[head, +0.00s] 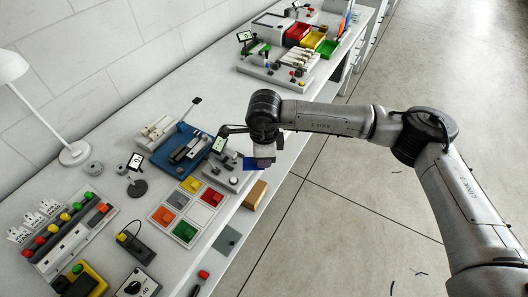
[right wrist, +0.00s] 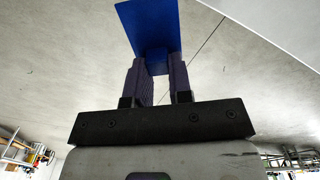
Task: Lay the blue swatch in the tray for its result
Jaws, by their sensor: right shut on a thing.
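The blue swatch (right wrist: 150,27) is a flat blue plate with a small block at its base. My right gripper (right wrist: 156,68) is shut on that block, and the plate stands out beyond the fingertips. In the head view my right gripper (head: 262,160) hangs near the bench's front edge, with a bit of the blue swatch (head: 249,163) showing beside it. Three open trays stand at the far end of the bench: red (head: 297,32), yellow (head: 312,40) and green (head: 328,47). My left gripper is not in view.
A blue-based device (head: 168,152) and a small grey stand (head: 233,180) are close to the gripper. A board of coloured tiles (head: 162,213) lies nearer, and a brown block (head: 255,195) is at the front edge. A button panel (head: 272,72) stands before the trays.

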